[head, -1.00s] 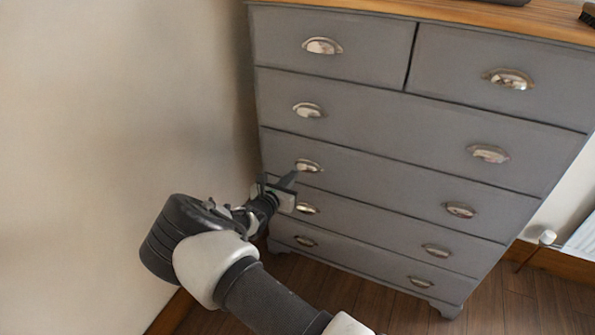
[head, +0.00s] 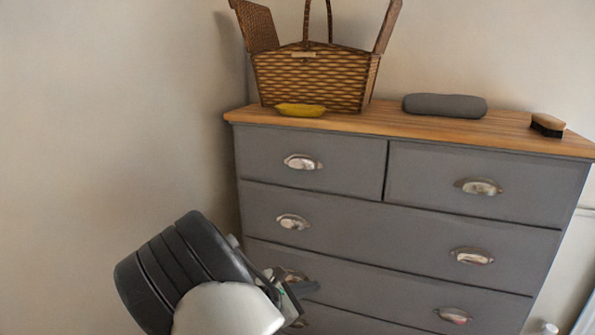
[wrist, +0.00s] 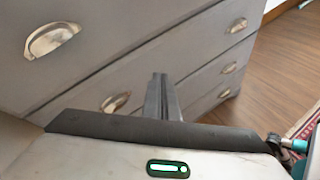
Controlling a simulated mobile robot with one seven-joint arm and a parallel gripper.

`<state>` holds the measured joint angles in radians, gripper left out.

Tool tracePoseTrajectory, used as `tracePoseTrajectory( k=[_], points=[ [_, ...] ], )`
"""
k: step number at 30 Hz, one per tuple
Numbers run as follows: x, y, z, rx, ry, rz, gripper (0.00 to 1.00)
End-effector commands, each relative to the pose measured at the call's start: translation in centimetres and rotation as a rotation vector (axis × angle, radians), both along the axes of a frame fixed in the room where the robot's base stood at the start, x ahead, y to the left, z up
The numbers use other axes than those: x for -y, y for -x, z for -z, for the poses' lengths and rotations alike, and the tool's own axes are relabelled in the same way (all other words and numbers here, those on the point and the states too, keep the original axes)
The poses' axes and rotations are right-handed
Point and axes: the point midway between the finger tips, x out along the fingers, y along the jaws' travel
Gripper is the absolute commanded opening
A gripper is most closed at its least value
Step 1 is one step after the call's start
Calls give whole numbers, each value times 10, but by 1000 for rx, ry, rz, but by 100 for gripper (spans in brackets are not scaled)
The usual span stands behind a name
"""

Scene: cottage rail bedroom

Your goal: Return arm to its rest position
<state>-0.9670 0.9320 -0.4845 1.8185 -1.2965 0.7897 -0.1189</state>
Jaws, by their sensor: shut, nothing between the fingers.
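My gripper (head: 303,288) is at the lower middle of the head view, in front of the left side of the grey chest of drawers (head: 340,228), near a cup handle. In the wrist view my gripper's fingers (wrist: 161,92) are together with nothing between them, pointing at the drawer fronts. Whether the fingertips touch the chest cannot be told. My arm's dark and white links hide the lower left of the head view. All the drawers in view look closed.
On the wooden top (head: 395,121) stand an open wicker basket (head: 312,82), a yellow banana-like item (head: 300,110), a grey case (head: 445,105) and a brush (head: 548,124). A wall is close on the left.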

Motion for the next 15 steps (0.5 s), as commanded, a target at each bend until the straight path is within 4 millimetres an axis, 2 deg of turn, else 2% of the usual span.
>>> tracePoseTrajectory(
  k=[1, 6, 9, 15],
  points=[
    [25, 10, -20, 17, -107, 114, 0],
    [83, 59, -68, 73, -427, 446, 0],
    [107, 93, -95, 112, -609, 624, 0],
    [132, 165, -147, 204, -962, 926, 0]
  ],
)
